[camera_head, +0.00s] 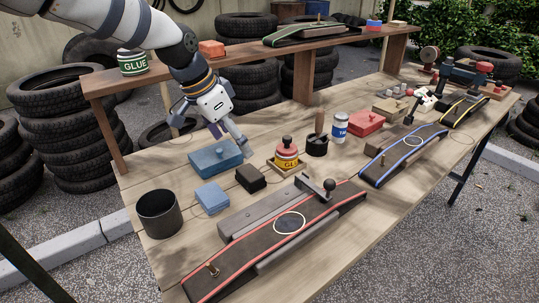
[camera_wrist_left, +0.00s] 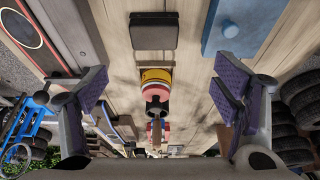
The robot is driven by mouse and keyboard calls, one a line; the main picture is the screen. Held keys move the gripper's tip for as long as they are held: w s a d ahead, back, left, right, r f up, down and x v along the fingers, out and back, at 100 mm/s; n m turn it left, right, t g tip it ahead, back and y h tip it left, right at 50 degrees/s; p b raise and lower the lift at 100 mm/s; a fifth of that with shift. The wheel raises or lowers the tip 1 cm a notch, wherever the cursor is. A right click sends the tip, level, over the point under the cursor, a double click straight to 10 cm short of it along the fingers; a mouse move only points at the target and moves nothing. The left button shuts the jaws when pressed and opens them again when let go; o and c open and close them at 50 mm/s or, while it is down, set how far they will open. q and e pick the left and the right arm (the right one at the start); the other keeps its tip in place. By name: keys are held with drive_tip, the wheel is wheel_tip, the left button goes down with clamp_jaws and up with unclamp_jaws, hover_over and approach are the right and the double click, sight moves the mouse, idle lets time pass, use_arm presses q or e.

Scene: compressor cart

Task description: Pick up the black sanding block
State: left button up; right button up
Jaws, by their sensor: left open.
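My right gripper is not in view.
A dark cup (camera_head: 159,213) stands at the left edge. A red-edged track (camera_head: 270,240) lies in front. A raised shelf (camera_head: 250,57) runs behind.

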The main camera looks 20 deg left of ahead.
sight(250, 172)
use_arm(q)
drive_tip(key=x, duration=0.3)
drive_tip(key=s+b+x, duration=0.1)
drive_tip(key=x, duration=0.6)
drive_tip(key=shift+s+d+f+b, duration=0.15)
drive_tip(key=shift+f+b, duration=0.15)
drive_tip(key=shift+f, duration=0.15)
drive_tip(key=shift+d+f, duration=0.1)
drive_tip(key=shift+f, duration=0.2)
drive_tip(key=shift+w+r, duration=0.1)
drive_tip(key=shift+w, duration=0.2)
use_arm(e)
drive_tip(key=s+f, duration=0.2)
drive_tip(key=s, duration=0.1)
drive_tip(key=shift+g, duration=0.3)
use_arm(q)
drive_tip(key=c, duration=1.2)
